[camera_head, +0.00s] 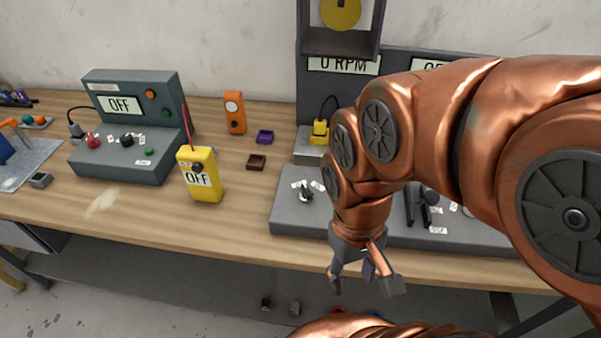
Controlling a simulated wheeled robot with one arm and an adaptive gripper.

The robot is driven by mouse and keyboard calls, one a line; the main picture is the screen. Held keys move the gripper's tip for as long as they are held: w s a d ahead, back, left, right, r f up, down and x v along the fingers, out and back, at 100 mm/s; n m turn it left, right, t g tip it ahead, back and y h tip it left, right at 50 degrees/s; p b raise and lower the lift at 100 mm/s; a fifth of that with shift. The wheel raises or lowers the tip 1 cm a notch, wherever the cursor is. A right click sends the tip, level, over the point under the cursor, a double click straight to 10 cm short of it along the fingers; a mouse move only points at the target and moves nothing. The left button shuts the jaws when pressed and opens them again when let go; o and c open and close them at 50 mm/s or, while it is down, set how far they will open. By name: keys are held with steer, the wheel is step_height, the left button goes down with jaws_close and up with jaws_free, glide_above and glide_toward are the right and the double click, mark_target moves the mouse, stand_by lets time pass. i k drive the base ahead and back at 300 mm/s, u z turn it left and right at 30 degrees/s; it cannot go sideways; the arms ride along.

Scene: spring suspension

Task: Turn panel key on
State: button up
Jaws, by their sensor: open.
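A grey control panel (283,215) stands on the right of the workbench, with a "0 RPM" display (343,64) on its upright back. A small dark key-like switch (306,193) with white labels around it sits at the left of its sloping top; its exact position is too small to read. My gripper (365,284) hangs in front of the bench's front edge, below and to the right of this switch. Its fingers are spread and empty, and it is apart from the panel. My arm hides the middle of the panel and part of its second display.
A smaller grey console (120,165) reading "OFF" stands at the left. A yellow meter (201,178), also reading "OFF", stands between the consoles. An orange device (235,112) and small trays (257,162) are behind it. Dark levers (418,205) rise from the panel's right side.

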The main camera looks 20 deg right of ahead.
mark_target(306, 195)
steer(key=u, duration=0.55)
steer(key=k, duration=1.3)
steer(key=u, duration=1.15)
steer(key=i, duration=1.25)
steer(key=z, duration=0.95)
steer(key=i, duration=0.45)
steer(key=z, duration=0.45)
